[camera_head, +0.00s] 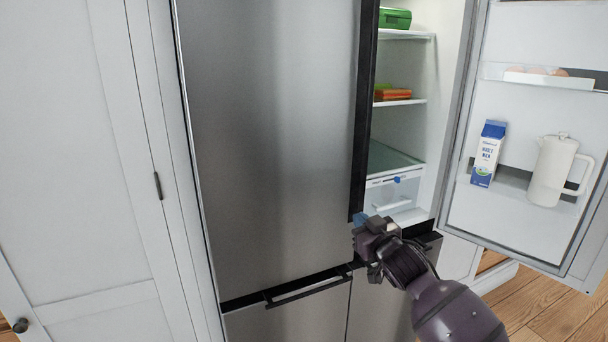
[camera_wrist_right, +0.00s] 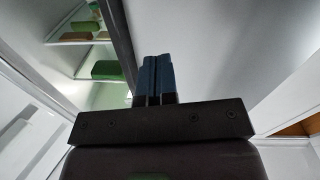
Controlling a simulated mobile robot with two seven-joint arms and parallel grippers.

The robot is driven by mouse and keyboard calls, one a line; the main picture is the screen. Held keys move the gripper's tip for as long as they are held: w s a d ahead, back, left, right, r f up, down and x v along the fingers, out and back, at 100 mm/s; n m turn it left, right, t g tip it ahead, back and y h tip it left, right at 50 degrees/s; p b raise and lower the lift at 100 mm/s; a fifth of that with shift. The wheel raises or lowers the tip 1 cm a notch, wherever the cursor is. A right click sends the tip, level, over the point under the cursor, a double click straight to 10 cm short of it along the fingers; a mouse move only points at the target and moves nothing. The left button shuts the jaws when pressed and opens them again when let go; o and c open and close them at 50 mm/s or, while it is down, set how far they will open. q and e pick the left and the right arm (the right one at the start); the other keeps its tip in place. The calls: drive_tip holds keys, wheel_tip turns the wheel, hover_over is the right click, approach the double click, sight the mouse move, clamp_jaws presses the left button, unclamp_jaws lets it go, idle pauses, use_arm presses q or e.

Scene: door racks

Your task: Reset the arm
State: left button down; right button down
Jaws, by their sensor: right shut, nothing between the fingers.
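My right gripper (camera_head: 361,219) is in front of the fridge, near the lower edge of its open right compartment. In the right wrist view its blue fingers (camera_wrist_right: 154,80) are pressed together with nothing between them. The right fridge door (camera_head: 519,120) stands wide open. The left fridge door (camera_head: 270,140) is closed. My left gripper is not in view.
A milk carton (camera_head: 487,153) and a white pitcher (camera_head: 553,170) stand on the open door's shelf. A green box (camera_head: 395,18) and an orange item (camera_head: 392,93) sit on inner shelves. Lower drawers with a black handle (camera_head: 308,289) are shut. Wooden floor (camera_head: 535,302) shows at lower right.

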drive_tip(key=s+d+f+m+g+h, duration=0.1)
drive_tip(key=s+d+f+g, duration=0.1)
drive_tip(key=s+f, duration=0.7)
drive_tip(key=s+d+f+m+g+h, duration=0.1)
drive_tip(key=s+d+f, duration=0.3)
drive_tip(key=s+f, duration=0.6)
drive_tip(key=s+d+f+m+g+h, duration=0.2)
drive_tip(key=s+f, duration=0.8)
drive_tip(key=s, duration=1)
drive_tip(key=shift+s+d+f+g+h, duration=0.25)
drive_tip(key=shift+d+g+h, duration=0.15)
drive_tip(key=shift+d+h, duration=0.2)
drive_tip(key=shift+r, duration=0.1)
